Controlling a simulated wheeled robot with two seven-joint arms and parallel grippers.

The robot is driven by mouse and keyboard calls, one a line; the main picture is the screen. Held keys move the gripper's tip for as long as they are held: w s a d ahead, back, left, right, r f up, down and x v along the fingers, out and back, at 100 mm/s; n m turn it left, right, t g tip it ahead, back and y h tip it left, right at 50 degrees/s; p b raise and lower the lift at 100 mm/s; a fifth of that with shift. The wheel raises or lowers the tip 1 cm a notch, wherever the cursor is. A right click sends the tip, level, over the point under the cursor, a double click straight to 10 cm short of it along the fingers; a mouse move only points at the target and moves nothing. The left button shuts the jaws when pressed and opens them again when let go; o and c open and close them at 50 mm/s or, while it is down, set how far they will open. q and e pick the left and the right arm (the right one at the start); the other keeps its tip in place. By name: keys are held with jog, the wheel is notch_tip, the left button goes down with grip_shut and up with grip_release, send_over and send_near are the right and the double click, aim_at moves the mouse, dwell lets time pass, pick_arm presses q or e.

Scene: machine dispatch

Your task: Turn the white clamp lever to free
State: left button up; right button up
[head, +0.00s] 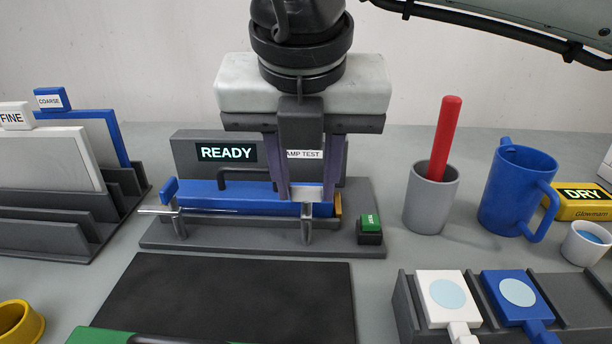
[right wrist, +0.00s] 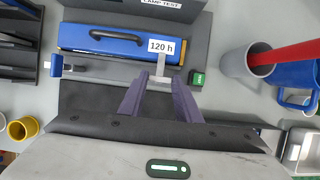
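The blue cartridge (head: 235,193) lies in the grey machine, under a READY display. It carries a white 120 h label (right wrist: 160,46). A clamp with a blue lever (head: 170,190) stands at its left end. A metal clamp (head: 306,222) is at its right end. In the right wrist view a pale lever (right wrist: 165,66) shows on this clamp. My right gripper (head: 307,196) is above the cartridge's right end, pointing down. Its purple fingers (right wrist: 161,77) are apart on either side of the pale lever, with gaps showing. The lever's far parts are partly hidden. My left gripper is not in view.
A green button (head: 371,224) sits right of the clamp. A grey cup (head: 432,203) with a red rod and a blue mug (head: 515,190) stand further right. A rack with plates (head: 50,225) is at left. A black mat (head: 225,300) lies in front.

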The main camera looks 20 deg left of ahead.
jog(key=c, duration=0.5)
